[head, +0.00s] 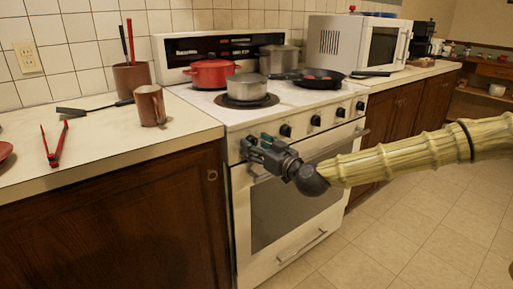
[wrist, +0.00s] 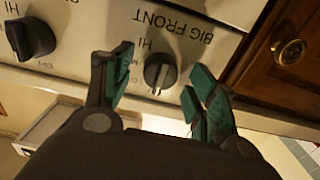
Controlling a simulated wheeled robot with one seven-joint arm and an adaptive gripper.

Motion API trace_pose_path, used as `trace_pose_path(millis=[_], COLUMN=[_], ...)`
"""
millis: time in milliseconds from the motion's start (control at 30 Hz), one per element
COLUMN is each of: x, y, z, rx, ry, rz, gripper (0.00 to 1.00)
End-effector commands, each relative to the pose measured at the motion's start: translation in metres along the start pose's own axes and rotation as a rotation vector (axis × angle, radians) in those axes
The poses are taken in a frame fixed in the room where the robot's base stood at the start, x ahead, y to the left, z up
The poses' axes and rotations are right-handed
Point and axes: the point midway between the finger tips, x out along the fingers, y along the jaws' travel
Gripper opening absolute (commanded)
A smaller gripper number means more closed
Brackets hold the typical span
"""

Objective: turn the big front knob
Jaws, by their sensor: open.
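The big front knob (wrist: 160,72) is a dark round knob with a raised grip on the white stove panel. The wrist view shows its label, "BIG FRONT", upside down beside it. My gripper (wrist: 161,64) is open, with one teal-padded finger on each side of the knob in that view. No contact between fingers and knob shows, and I cannot tell the exact depth. In the head view my gripper (head: 258,146) is at the left end of the stove's front panel and largely hides this knob.
Another knob (wrist: 31,38) is left of the gripper in the wrist view. The stove (head: 290,222) carries a silver pot (head: 247,87), a red pot (head: 211,73) and a black pan (head: 310,80). A wooden cabinet (head: 125,215) adjoins on the left. The floor in front is clear.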

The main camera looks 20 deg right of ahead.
Motion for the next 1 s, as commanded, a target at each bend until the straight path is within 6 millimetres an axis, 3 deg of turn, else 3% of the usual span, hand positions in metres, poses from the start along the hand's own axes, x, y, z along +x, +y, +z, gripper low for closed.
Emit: trace_pose_path(millis=[367,633,1000], x=[0.0043,0.0041,0.0040], y=[-0.0001,0.0002,0.0008], z=[-0.0001,0.0000,-0.0003], rx=[0.001,0.001,0.101], ry=[0.000,0.000,0.000], rz=[0.000,0.000,0.001], gripper=[0.58,0.10,0.11])
